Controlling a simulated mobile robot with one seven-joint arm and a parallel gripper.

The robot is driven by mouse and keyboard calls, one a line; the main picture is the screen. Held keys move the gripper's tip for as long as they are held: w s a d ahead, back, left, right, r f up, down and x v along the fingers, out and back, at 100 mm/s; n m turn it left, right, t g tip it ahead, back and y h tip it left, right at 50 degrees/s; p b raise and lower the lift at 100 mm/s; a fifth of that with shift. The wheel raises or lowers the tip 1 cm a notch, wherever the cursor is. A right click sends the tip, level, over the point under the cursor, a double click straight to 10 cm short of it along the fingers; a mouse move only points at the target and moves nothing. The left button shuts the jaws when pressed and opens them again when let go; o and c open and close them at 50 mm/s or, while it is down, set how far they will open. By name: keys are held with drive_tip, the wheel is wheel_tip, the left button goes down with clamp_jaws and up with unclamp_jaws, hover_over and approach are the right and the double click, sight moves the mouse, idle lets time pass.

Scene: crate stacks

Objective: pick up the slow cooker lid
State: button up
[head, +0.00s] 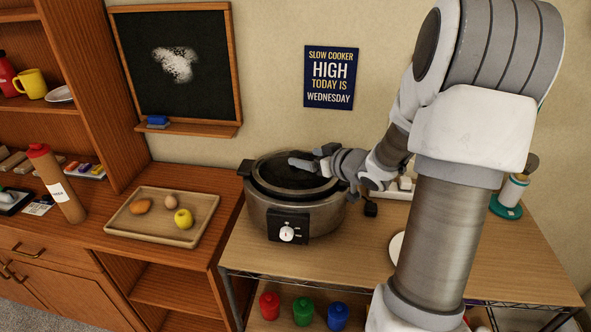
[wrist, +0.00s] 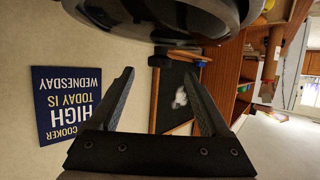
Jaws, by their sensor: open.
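The slow cooker (head: 322,218) is a grey pot with a black front panel and white dial, standing on the wooden table. Its lid (head: 272,178) appears as a dark, glossy round top within the rim; I cannot make out its knob clearly. My gripper (head: 308,158) is over the back right part of the lid, with nothing seen between its fingers. Part of the lid is hidden behind it. In the wrist view, which is upside down, the open fingers of my gripper (wrist: 158,76) reach out below the dark underside of a round body at the top edge.
A tray (head: 112,222) with an egg, a potato-like item and a yellow fruit sits on the left cabinet, beside a red-capped bottle (head: 62,190). A blue sign (head: 331,77) and a chalkboard (head: 205,90) hang behind. Red, green and blue jars (head: 303,312) stand below.

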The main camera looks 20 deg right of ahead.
sight(299, 156)
drive_tip(key=shift+x, duration=3.15)
drive_tip(key=shift+s+f, duration=0.1)
clamp_jaws()
